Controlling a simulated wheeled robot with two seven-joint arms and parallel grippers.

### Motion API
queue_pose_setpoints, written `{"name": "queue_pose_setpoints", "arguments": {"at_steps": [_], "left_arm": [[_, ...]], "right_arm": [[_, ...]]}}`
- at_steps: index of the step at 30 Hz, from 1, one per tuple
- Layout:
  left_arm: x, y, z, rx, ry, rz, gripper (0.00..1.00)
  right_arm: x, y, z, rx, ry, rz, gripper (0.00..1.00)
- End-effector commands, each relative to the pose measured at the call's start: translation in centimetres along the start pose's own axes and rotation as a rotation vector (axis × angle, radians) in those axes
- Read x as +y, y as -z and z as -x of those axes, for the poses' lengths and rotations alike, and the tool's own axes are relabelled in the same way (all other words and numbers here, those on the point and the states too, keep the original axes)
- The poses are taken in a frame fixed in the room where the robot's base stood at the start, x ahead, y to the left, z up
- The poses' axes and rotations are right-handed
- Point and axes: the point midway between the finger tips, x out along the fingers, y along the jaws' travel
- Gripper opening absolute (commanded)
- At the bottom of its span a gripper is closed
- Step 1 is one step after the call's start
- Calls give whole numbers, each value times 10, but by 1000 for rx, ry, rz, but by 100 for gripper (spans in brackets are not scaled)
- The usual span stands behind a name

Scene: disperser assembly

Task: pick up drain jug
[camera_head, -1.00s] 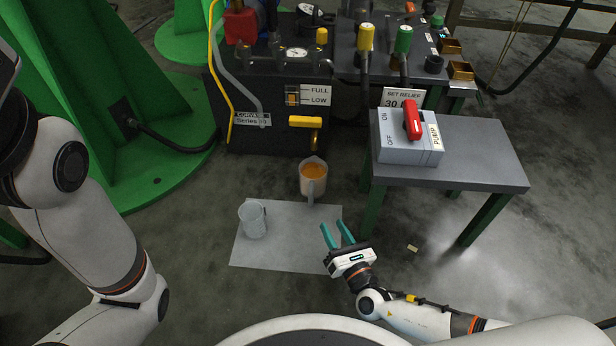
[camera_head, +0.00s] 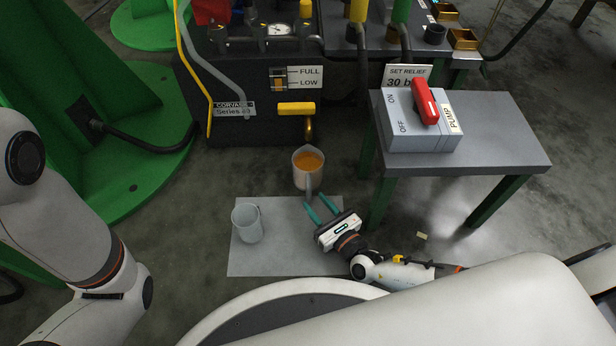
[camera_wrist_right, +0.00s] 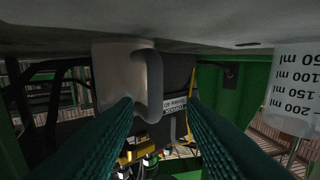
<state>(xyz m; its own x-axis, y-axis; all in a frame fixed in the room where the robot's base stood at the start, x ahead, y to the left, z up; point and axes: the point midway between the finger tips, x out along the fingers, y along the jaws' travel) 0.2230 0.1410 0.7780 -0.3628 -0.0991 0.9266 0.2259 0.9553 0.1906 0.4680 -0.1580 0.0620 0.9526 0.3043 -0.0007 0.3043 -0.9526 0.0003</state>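My right gripper (camera_head: 321,209), with teal fingers, is open just in front of the jug, near the handle. In the right wrist view, which is upside down, the jug (camera_wrist_right: 118,78) and its handle lie ahead between the spread fingers (camera_wrist_right: 163,108). I see no contact with the handle. My left arm shows at the left, but its gripper is out of view.
An empty clear measuring jug (camera_head: 247,224) stands on the mat (camera_head: 280,262), left of the right gripper. A grey table (camera_head: 500,135) with the pump switch box (camera_head: 415,125) stands to the right. The black machine (camera_head: 235,130) rises behind the drain jug.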

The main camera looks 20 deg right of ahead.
Motion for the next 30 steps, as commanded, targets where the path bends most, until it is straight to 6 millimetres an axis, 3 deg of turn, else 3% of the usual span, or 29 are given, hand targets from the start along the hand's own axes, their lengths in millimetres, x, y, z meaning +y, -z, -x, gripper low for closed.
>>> {"name": "queue_pose_setpoints", "arguments": {"at_steps": [6,9,18,20,25,30], "left_arm": [[-6,-9,26,-1,0,0,45],[-6,-10,30,-1,1,0,45],[-6,-10,29,-1,1,0,45],[-6,-10,29,-1,1,0,45],[-6,-10,29,-1,1,0,45],[-6,-10,29,-1,1,0,45]], "right_arm": [[5,-8,-30,4,0,0,37],[5,-5,-43,3,-1,-1,37],[5,-2,-49,0,-1,0,37],[5,-3,-49,0,-1,0,31],[5,-3,-48,0,-1,0,3],[5,-3,-48,0,-1,0,0]]}}
